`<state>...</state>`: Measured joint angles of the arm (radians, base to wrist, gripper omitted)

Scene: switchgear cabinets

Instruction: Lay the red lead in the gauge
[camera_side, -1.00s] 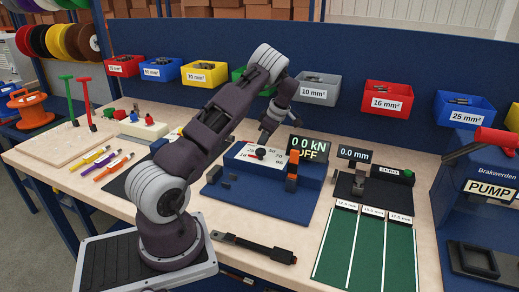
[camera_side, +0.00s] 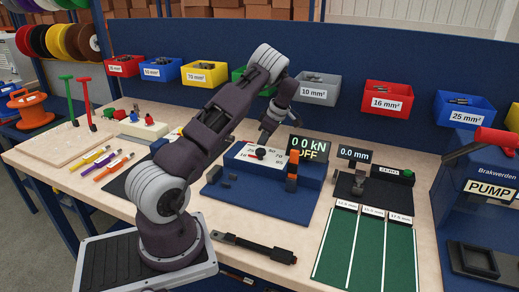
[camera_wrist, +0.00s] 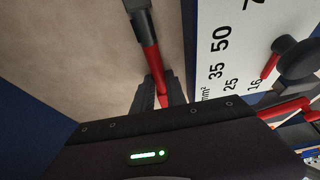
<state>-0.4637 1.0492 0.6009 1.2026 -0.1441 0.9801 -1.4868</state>
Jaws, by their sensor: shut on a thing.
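The red lead (camera_wrist: 150,58) shows in the wrist view, with a dark grey end piece at its top. My gripper (camera_wrist: 161,92) is shut on the lead's red part, and the end piece points away from the fingers. In the side view my gripper (camera_side: 267,132) is over the back of the dial box (camera_side: 247,152); I cannot make out the lead there. The gauge (camera_side: 362,184), a black base with a small jaw-like stand, is to the right of the box. Its display (camera_side: 355,155) reads 0.0 mm, and a ZERO button block sits at its right.
A green three-lane mat (camera_side: 367,250) lies in front of the gauge. A black tool (camera_side: 253,247) lies at the front edge. Labelled bins line the back panel.

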